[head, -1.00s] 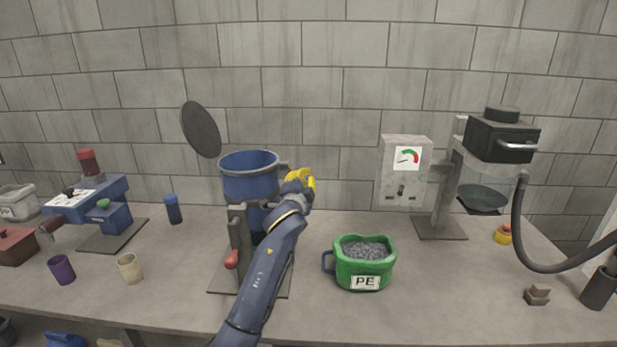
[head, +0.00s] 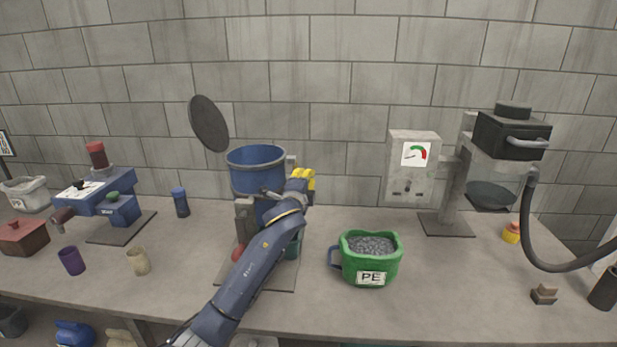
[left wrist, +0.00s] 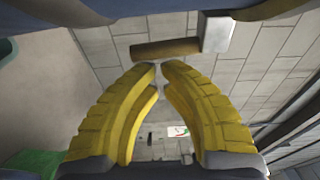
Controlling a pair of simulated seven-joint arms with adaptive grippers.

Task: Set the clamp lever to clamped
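My left gripper (head: 304,178) has yellow fingers and is beside the right rim of the blue pot (head: 257,170) in the head view. In the left wrist view its fingertips (left wrist: 158,66) are together, with nothing seen between them. Just beyond the tips is a brown bar (left wrist: 165,48) joined to a pale block (left wrist: 217,32); it looks like a lever handle, and I cannot tell whether it touches the fingers. A red handle (head: 237,252) on the pot's stand is partly hidden by my arm. Which one is the clamp lever is unclear. My right gripper is out of view.
A dark round lid (head: 209,123) stands raised behind the pot. A green tub (head: 371,270) marked PE, full of grey granules, is to the right. A grey gauge box (head: 414,165) and a dark machine (head: 512,135) stand further right. Cups and a blue press (head: 100,192) are at left.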

